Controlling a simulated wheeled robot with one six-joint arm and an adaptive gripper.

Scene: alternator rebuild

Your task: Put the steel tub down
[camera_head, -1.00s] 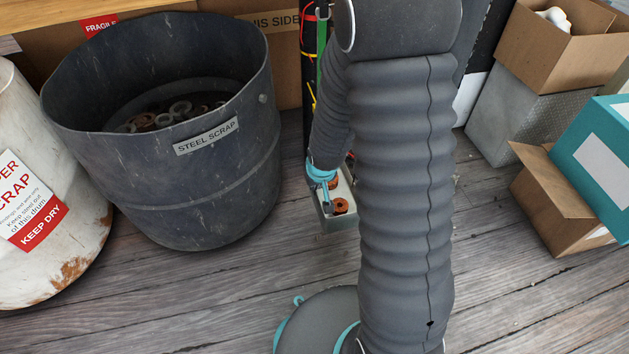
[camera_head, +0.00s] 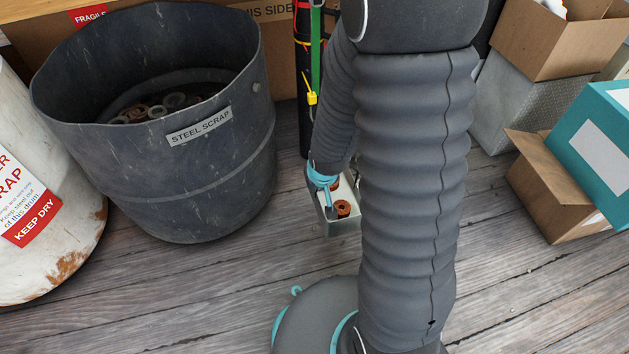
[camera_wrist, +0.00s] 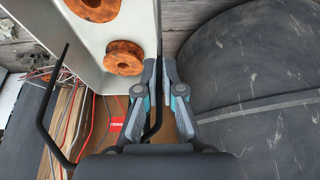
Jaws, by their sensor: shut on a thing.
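The steel tub (camera_head: 345,228) is a small grey box with copper-coloured rings (camera_head: 342,208) inside. It hangs at the end of my arm, in the middle of the head view, and looks roughly level. In the wrist view the tub (camera_wrist: 84,46) fills the upper left, with two copper rings in it and black bent handle bars. My gripper (camera_wrist: 161,64) is shut on the tub at its right side, where a black bar runs between the fingers. In the head view my gripper (camera_head: 326,205) is partly hidden. I cannot tell whether the tub's underside touches the floor.
A big dark steel scrap bin (camera_head: 165,190) stands left of the tub. A white drum (camera_head: 40,265) stands further left. Cardboard boxes (camera_head: 545,195) and a teal box (camera_head: 600,150) are at the right. Bare plank floor (camera_head: 240,270) lies in front. Loose wires (camera_wrist: 85,120) show in the wrist view.

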